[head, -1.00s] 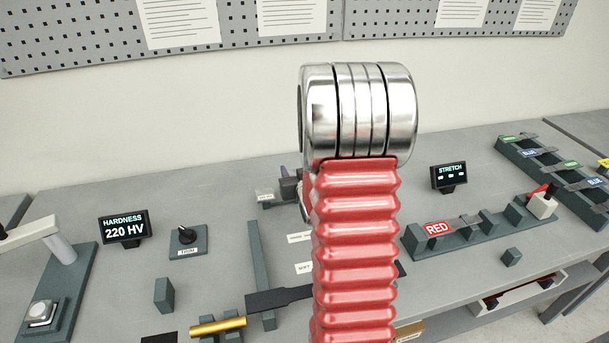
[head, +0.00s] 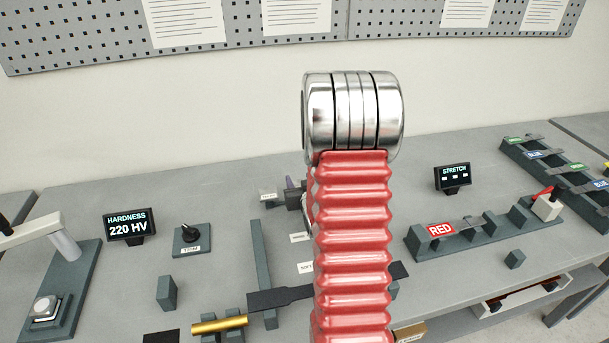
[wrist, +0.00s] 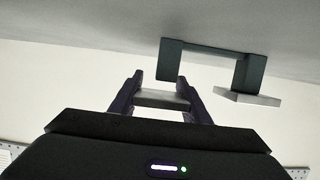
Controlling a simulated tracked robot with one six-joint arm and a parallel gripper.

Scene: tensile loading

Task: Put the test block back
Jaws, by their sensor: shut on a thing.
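My gripper (wrist: 163,88) is shut on a flat grey block (wrist: 162,99), which I take to be the test block, held between the two dark fingers in the wrist view. A dark bracket (wrist: 212,52) with two posts stands on the grey bench beyond the fingers, to the right. A pale flat plate (wrist: 248,97) is at its right post. The held block appears apart from the bracket.
The hardness display (head: 129,224) reads 220 HV, with the tester (head: 75,270) left of it. A trim knob (head: 190,238), a dark flat bar (head: 280,298) and a gold rod (head: 218,324) are nearby. The RED fixture (head: 470,236) and stretch display (head: 453,178) stand right.

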